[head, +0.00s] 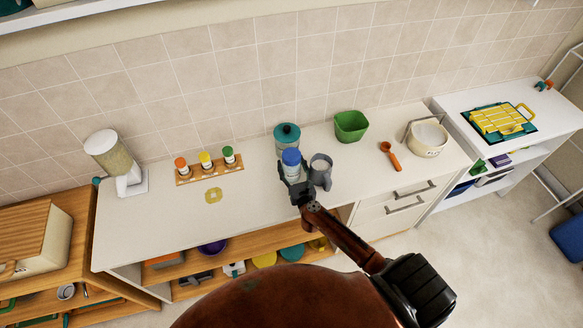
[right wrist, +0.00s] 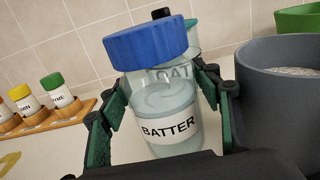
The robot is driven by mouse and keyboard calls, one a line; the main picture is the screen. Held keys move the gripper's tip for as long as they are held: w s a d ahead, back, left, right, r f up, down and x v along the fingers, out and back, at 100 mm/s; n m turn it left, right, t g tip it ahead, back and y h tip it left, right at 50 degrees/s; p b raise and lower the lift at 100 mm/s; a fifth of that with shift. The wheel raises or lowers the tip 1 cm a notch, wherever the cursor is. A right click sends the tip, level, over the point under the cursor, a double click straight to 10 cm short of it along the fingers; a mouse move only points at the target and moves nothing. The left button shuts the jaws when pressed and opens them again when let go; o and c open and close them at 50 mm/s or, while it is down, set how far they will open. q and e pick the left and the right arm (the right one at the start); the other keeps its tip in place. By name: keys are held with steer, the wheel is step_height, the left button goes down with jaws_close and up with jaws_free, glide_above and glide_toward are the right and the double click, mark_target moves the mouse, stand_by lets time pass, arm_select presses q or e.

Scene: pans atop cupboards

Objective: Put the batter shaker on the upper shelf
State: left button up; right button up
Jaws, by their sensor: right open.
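The batter shaker (head: 291,158) is a clear bottle with a blue lid, standing upright on the white counter (head: 250,200). In the right wrist view, the batter shaker (right wrist: 166,128) shows its BATTER label. My right gripper (head: 293,174) is open around it, with one finger on either side. In the right wrist view, the right gripper (right wrist: 163,95) has its fingers beside the bottle; whether they touch it I cannot tell. A white overhead shelf (head: 70,15) shows its edge at the top left. My left gripper is not in view.
A teal-lidded jar (head: 287,134) stands close behind the shaker and a grey jug (head: 320,172) close to its right. A green tub (head: 350,126) is farther right. A spice rack (head: 210,172) and a dispenser (head: 115,160) stand left. The counter's front left is clear.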

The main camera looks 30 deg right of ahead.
steer(key=c, duration=1.3)
steer(key=shift+r, duration=0.1)
steer(key=shift+c, duration=0.3)
steer(key=shift+r, duration=0.1)
